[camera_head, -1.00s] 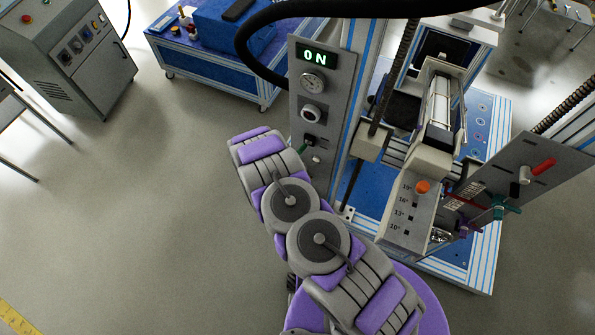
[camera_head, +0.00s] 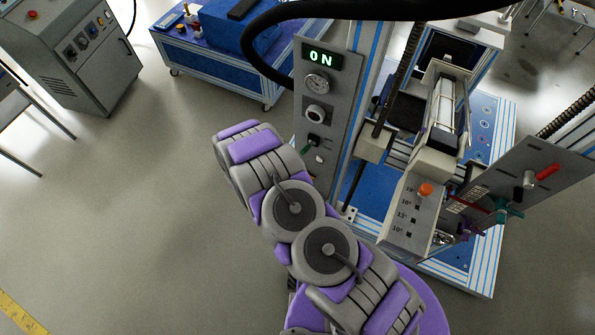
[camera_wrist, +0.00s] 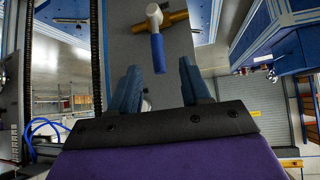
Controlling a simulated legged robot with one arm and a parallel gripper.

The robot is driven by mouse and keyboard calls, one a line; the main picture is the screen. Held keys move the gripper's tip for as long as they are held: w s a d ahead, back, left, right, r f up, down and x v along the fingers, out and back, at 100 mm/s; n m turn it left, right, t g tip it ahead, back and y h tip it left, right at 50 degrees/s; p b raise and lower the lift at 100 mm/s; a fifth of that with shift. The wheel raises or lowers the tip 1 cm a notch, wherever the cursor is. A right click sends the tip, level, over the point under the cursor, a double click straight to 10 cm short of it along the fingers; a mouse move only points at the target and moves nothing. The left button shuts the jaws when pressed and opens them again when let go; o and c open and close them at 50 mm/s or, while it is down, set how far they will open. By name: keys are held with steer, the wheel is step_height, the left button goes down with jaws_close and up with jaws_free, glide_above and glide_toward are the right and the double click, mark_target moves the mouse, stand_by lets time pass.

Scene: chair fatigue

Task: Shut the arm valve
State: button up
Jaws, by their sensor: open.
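In the wrist view, a valve with a blue lever handle (camera_wrist: 157,50) on a brass-coloured body (camera_wrist: 175,20) sits on a grey panel. My gripper (camera_wrist: 162,88) is open and empty, its two blue fingers apart. The blue handle lies ahead of the gap between the fingers and appears apart from them. In the head view, a red-handled valve (camera_head: 545,173) is on the right panel, and a green handle (camera_head: 304,149) is on the tall panel under the lit "ON" display. My gripper is hidden there behind my arm. I cannot tell which valve is the arm valve.
The tall grey panel (camera_head: 330,100) stands close to the right of my arm. The chair test rig with its blue base (camera_head: 367,190) is behind it. A blue table (camera_head: 215,70) and a grey control cabinet (camera_head: 75,60) stand farther back.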

steer(key=v, duration=1)
steer(key=shift+a+p, duration=0.2)
steer(key=shift+p, duration=0.1)
steer(key=shift+s+r, duration=0.1)
steer(key=shift+r, duration=0.05)
